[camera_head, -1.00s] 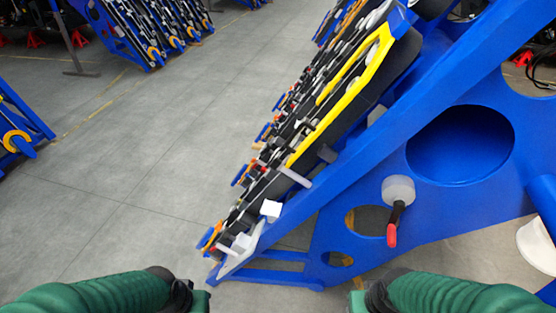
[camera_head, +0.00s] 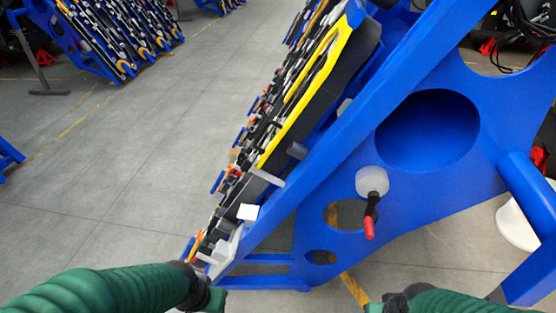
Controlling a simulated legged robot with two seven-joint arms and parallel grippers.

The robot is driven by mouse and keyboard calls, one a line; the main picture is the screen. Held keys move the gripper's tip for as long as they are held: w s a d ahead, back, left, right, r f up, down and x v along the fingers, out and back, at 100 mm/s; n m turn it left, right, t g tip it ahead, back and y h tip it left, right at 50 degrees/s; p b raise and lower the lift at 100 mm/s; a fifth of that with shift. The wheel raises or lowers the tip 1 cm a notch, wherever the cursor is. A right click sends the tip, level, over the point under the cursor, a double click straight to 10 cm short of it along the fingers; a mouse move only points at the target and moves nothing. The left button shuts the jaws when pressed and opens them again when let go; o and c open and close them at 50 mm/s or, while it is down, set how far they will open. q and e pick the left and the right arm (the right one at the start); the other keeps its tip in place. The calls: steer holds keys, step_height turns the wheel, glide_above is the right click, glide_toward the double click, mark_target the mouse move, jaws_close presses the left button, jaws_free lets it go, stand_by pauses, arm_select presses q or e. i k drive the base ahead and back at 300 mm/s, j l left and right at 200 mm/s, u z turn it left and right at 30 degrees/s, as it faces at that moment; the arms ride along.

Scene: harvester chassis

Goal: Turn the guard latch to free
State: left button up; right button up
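The guard latch appears to be the grey round hub (camera_head: 371,181) with a dark lever and a red grip (camera_head: 369,228), mounted on the blue side plate of the harvester chassis (camera_head: 430,215). The lever points down, its red end lowest. My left gripper (camera_head: 212,301) is at the bottom edge, left of and below the latch, apart from it. My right gripper (camera_head: 378,307) is at the bottom edge, below the red grip and apart from it. The fingers of both are cut off or too small to read.
A blue tube (camera_head: 530,205) and a white round part (camera_head: 517,226) stand at the right. A slanted bank of yellow and black parts (camera_head: 305,95) runs up the middle. Open grey floor (camera_head: 130,180) lies left.

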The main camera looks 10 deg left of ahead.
mark_target(248, 165)
steer(key=i+j+z, duration=0.25)
steer(key=j, duration=0.35)
steer(key=j+z, duration=0.25)
steer(key=j, duration=0.35)
steer(key=j+z, duration=0.3)
steer(key=j, duration=0.35)
steer(key=i, duration=0.05)
